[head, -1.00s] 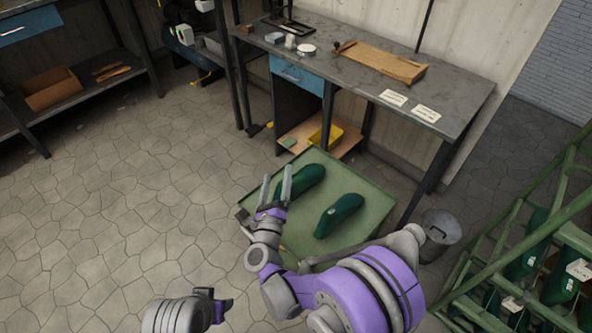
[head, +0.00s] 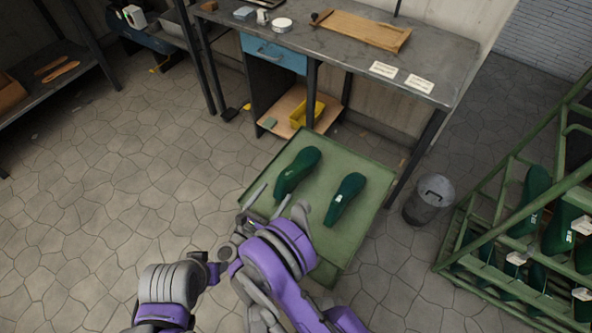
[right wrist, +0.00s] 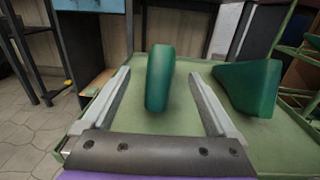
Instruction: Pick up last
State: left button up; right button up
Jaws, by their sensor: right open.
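Two dark green lasts lie apart on a green tray-like top (head: 363,229). The left last (head: 297,173) is further from me, and the right last (head: 345,198) has a small pale label. My right gripper (head: 273,200) is open and empty over the near left part of the top, just short of the left last. In the right wrist view the left last (right wrist: 160,78) stands ahead, between the lines of the two spread fingers (right wrist: 163,105). The right last (right wrist: 248,88) is beyond the right finger. My left gripper does not show; only part of that arm appears.
A grey workbench (head: 340,47) with a wooden board (head: 362,30) and two white cards stands behind. A metal bin (head: 429,200) is right of the green top. A green rack (head: 480,225) holding several green lasts fills the right side. Floor at left is clear.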

aim_at(294, 168)
jog(key=b+x, duration=0.1)
jog(key=x, duration=0.6)
jog(key=shift+d+r, duration=0.1)
jog(key=shift+d, duration=0.15)
jog(key=c, duration=1.4)
